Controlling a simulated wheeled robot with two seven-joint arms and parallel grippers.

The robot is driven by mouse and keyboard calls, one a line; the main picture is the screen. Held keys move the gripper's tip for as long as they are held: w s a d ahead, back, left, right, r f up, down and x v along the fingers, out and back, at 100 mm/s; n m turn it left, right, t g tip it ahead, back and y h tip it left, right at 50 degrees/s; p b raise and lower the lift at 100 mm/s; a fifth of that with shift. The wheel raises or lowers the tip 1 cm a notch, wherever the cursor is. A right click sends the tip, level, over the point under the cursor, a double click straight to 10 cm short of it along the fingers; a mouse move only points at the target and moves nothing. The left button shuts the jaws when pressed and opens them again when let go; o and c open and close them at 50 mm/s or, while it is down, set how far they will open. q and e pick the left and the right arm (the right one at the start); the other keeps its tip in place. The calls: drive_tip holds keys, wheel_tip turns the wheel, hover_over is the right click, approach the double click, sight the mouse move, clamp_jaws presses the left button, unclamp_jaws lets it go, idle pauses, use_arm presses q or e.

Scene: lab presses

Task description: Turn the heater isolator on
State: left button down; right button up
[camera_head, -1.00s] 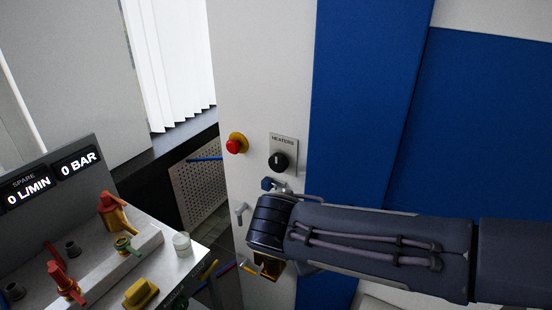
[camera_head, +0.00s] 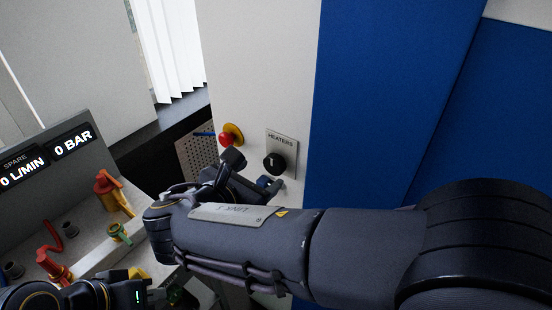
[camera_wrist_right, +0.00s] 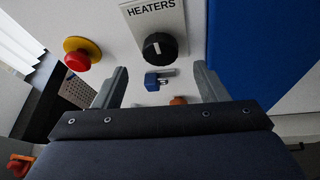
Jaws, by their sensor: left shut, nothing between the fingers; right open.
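The black rotary heater knob (camera_head: 274,163) sits on a plate marked HEATERS (camera_head: 282,145) on the white panel. Its white mark points roughly upright. In the right wrist view the knob (camera_wrist_right: 160,47) is ahead of and slightly above the gap between my fingers. My right gripper (camera_wrist_right: 160,80) is open and empty, with the fingers spread left and right below the knob and apart from it. In the head view my right gripper (camera_head: 244,172) is partly hidden by its own wrist. My left gripper (camera_head: 115,294) is shut and empty at the bottom left, partly cut off.
A red button on a yellow base (camera_head: 230,136) is left of the knob. A blue fitting (camera_wrist_right: 157,80) is below it. A bench with red valve handles (camera_head: 107,185) and a display (camera_head: 45,160) stands at left. A blue panel (camera_head: 385,100) is at right.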

sight(273, 169)
drive_tip(key=x, duration=0.6)
drive_tip(key=shift+w+d+f+p, duration=0.15)
drive_tip(key=shift+p, duration=0.25)
drive_tip(key=c, duration=1)
drive_tip(key=shift+f+b, duration=0.15)
drive_tip(key=shift+b, duration=0.45)
drive_tip(key=m+t+b, duration=0.1)
drive_tip(key=m+b, duration=0.1)
drive_tip(key=b, duration=0.3)
drive_tip(key=m+t+y+b, duration=0.1)
drive_tip(key=m+b, duration=0.1)
drive_tip(key=b, duration=0.3)
drive_tip(key=f+m+t+y+b, duration=0.1)
drive_tip(key=m+b, duration=0.1)
drive_tip(key=b, duration=0.3)
drive_tip(key=shift+d+b, duration=0.2)
drive_tip(key=shift+b, duration=0.2)
drive_tip(key=m+t+b, duration=0.1)
drive_tip(key=m+b, duration=0.2)
drive_tip(key=b, duration=0.4)
drive_tip(key=m+t+b, duration=0.2)
drive_tip(key=m+b, duration=0.2)
drive_tip(key=b, duration=0.4)
drive_tip(key=shift+f, duration=0.1)
drive_tip(key=shift+r+m+t+b, duration=0.25)
drive_tip(key=shift+m+t+b, duration=0.15)
drive_tip(key=shift+m+b, duration=0.65)
drive_tip(key=shift+n, duration=0.25)
